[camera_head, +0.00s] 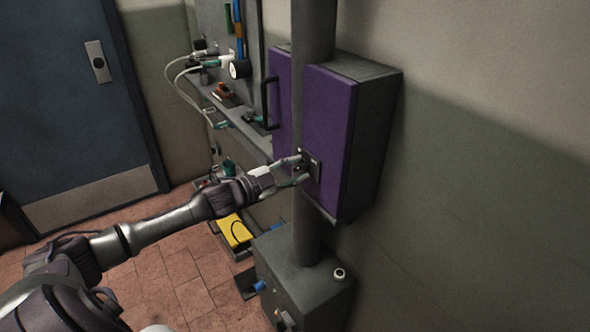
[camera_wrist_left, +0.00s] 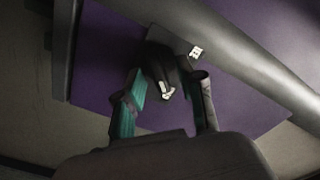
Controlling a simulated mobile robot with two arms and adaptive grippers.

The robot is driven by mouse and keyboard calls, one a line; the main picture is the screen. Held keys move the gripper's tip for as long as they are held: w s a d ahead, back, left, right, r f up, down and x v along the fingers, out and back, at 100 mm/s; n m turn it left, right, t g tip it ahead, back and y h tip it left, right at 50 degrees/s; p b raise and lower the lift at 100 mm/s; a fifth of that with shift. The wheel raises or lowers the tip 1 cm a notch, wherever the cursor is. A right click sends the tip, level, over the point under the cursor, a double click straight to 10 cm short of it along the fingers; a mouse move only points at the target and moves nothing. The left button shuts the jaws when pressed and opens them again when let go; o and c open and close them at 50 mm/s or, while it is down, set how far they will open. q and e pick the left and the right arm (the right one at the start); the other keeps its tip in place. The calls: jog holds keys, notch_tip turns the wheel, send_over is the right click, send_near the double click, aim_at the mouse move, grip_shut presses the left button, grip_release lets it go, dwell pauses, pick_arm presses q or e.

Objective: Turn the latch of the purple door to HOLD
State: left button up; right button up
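The purple door (camera_head: 329,120) is the front of a dark grey wall box, partly hidden by a vertical pole. Its latch (camera_head: 314,166) is a small dark piece low on the door. My left gripper (camera_head: 303,170) is at the latch. In the left wrist view, the black latch handle (camera_wrist_left: 160,68) lies between my two spread fingers (camera_wrist_left: 167,100), close to both; contact is not clear. A small white marking (camera_wrist_left: 196,51) shows beside the handle, too small to read. The HOLD mark cannot be made out. My right gripper is out of view.
The grey pole (camera_head: 313,35) runs in front of the door and also crosses the left wrist view (camera_wrist_left: 240,50). A grey box (camera_head: 300,285) stands below. A shelf (camera_head: 240,125) with cables and small items is at the left. A yellow item (camera_head: 234,231) lies lower down.

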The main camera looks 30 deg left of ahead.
pick_arm(q)
jog(key=shift+s, duration=0.1)
jog(key=v, duration=1.1)
jog(key=shift+s+a, duration=0.15)
jog(key=shift+s, duration=0.25)
dwell(0.5)
